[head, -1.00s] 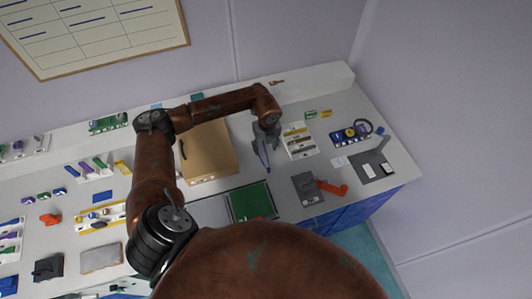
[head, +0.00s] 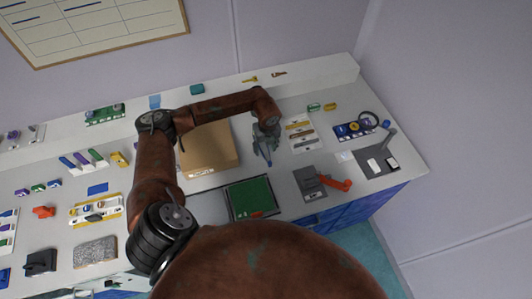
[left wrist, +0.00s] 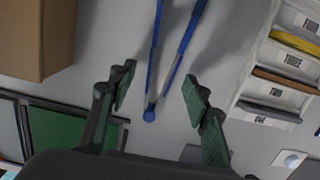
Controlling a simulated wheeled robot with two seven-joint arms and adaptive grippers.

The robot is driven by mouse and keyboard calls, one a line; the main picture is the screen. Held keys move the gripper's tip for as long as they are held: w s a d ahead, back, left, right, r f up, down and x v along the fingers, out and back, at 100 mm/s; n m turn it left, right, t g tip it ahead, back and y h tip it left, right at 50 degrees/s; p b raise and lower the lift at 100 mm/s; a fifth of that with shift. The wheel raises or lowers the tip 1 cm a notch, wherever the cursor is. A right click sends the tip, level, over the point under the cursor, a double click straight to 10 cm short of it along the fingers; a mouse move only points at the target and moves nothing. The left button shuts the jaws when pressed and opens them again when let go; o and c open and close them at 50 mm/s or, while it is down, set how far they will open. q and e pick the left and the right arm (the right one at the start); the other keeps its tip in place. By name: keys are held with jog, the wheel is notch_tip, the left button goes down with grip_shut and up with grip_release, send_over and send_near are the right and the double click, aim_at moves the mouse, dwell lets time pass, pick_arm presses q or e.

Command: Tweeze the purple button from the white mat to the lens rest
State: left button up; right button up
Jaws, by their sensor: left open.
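Blue tweezers (left wrist: 172,58) lie on the grey bench, their joined end toward me and two legs spreading away. They show small in the head view (head: 267,155). My left gripper (left wrist: 158,77) is open, its green-padded fingers on either side of the joined end, not closed on it. In the head view my left gripper (head: 264,146) is low over the bench, right of the brown box. A small white square (head: 345,157), which looks like the white mat, lies farther right; a purple button cannot be made out. I cannot tell which thing is the lens rest. My right gripper is out of view.
A brown box (head: 210,150) stands left of the gripper and a white compartment tray (head: 302,134) right of it. A green-topped tray (head: 250,197) is nearer me. A blue holder with a ring (head: 355,129) and a grey plate (head: 377,163) lie at right.

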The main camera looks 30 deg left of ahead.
pick_arm(q)
notch_tip(320, 180, down, 2)
jog(key=shift+w+f+b, duration=0.1)
jog(key=shift+b, duration=0.3)
jog(key=shift+c, duration=0.7)
jog(key=c, duration=0.5)
jog(key=shift+r, duration=0.2)
jog(key=shift+c, duration=0.2)
notch_tip(320, 180, up, 12)
jog(key=p, duration=0.7)
jog(key=shift+f, duration=0.1)
